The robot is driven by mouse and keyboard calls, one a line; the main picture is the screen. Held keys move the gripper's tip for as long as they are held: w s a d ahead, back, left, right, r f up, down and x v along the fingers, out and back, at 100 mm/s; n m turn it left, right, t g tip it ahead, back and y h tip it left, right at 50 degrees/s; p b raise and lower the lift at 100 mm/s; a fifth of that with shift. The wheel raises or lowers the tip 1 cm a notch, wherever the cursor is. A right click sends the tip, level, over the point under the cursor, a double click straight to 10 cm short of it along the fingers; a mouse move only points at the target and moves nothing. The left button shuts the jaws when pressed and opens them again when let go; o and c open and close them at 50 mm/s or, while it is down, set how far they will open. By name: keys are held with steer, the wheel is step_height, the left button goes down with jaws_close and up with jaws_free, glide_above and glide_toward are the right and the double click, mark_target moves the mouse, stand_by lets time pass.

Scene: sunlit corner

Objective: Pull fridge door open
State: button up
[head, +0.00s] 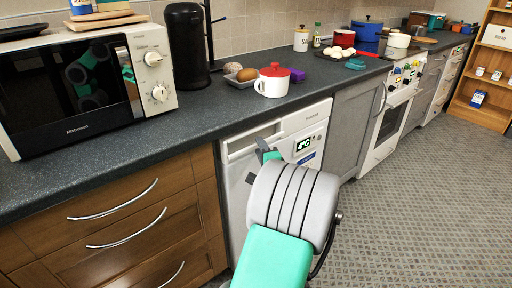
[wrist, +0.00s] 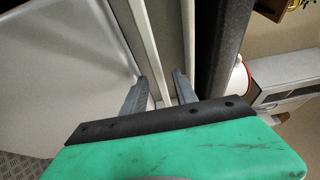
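The white fridge (head: 237,180) is built in under the dark worktop, between the wooden drawers and a grey cabinet. Its door looks shut. A display and a label show on its upper front, and a recessed strip runs along the top left. My gripper (head: 268,152) is at the upper part of the door, partly hidden behind my wrist. In the wrist view the pale door front (wrist: 60,65) fills the left side. The two fingers of my gripper (wrist: 159,88) stand apart, beside pale strips along the door's upper edge. I cannot tell whether they touch it.
The dark worktop (head: 218,108) overhangs just above the fridge. On it stand a microwave (head: 85,85), a black coffee machine (head: 187,45) and a white pot with a red lid (head: 272,82). Wooden drawers (head: 115,220) are on the left. The patterned floor (head: 430,190) on the right is clear.

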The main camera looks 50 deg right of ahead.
steer(key=x, duration=0.2)
steer(key=shift+w+d, duration=0.15)
steer(key=shift+w, duration=0.15)
jaws_close()
stand_by(1.2)
